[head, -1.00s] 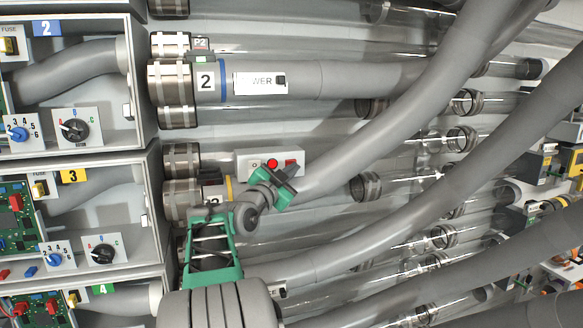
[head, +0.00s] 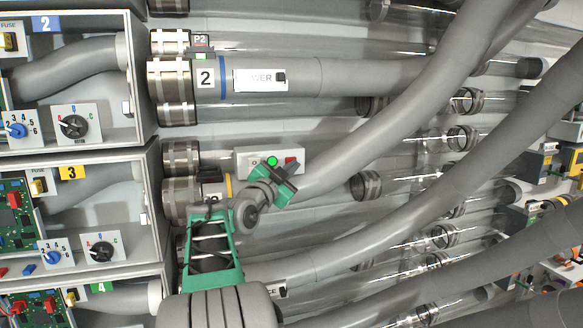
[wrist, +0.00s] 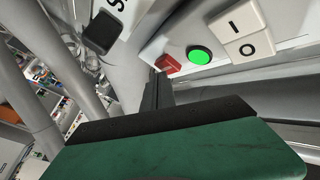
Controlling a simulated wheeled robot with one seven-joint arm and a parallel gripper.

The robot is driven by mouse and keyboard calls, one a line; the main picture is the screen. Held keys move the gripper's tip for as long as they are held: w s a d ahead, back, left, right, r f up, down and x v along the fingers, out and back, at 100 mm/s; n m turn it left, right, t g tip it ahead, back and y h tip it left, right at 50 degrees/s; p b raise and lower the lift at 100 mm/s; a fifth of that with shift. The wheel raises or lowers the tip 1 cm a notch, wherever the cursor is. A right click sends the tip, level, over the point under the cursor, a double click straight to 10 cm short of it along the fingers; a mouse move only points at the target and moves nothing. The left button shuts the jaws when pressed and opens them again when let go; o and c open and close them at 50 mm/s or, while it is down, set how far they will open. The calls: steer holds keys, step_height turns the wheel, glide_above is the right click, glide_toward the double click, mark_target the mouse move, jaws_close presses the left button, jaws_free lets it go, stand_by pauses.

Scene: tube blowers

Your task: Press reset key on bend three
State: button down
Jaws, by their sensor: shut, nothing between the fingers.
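A pale control box (head: 242,158) sits on the wall by the bend with the yellow band (head: 229,186), whose number plate is partly hidden by my arm. The box carries a green lit lamp (head: 272,161) and a red key (head: 291,161). In the wrist view the red key (wrist: 167,64) is beside the green lamp (wrist: 200,55), with white I and O keys (wrist: 243,35) beyond. My gripper (head: 286,177) is shut and empty just below the red key. In the wrist view its dark fingers (wrist: 156,85) end right by the key; I cannot tell whether they touch it.
Thick grey bends run past on the right, close to my gripper. The bend marked 2 (head: 310,76) with a switch plate (head: 259,81) lies above. Open cabinets (head: 147,208) stand at left. Clear tubes (head: 330,135) line the wall behind.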

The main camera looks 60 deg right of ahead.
steer(key=shift+s+a+b, duration=0.3)
steer(key=shift+s+a, duration=0.05)
steer(key=shift+f, duration=0.1)
steer(key=s+a+b, duration=0.3)
steer(key=b, duration=0.1)
steer(key=shift+s+a+b, duration=0.25)
steer(key=shift+b, duration=0.1)
stand_by(0.5)
